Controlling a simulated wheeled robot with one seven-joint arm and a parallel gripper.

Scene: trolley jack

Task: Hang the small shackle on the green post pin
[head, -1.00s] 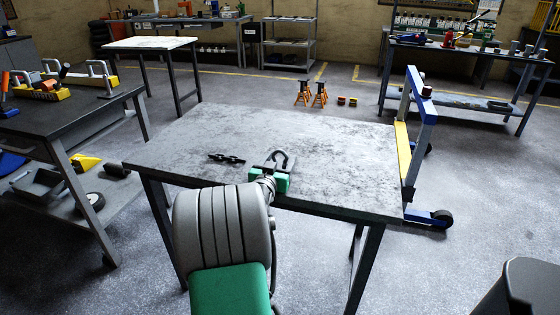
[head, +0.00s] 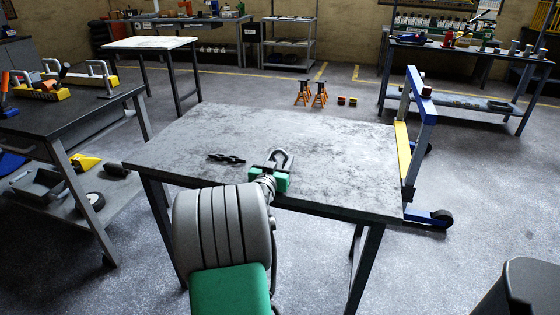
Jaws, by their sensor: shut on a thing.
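A small grey U-shaped shackle (head: 282,157) shows just beyond my gripper (head: 272,169), above the near half of the grey worktable (head: 330,150). My gripper is shut on the shackle, with its bow pointing away from me. My gripper's green body hides its lower end, and I cannot tell whether it still touches the table. I cannot make out a green post pin in this view.
A short black chain (head: 226,159) lies on the table left of my gripper. A blue and yellow wheeled frame (head: 425,110) stands at the table's right edge. A dark bench (head: 75,110) stands to the left. Orange jack stands (head: 319,94) are on the floor behind.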

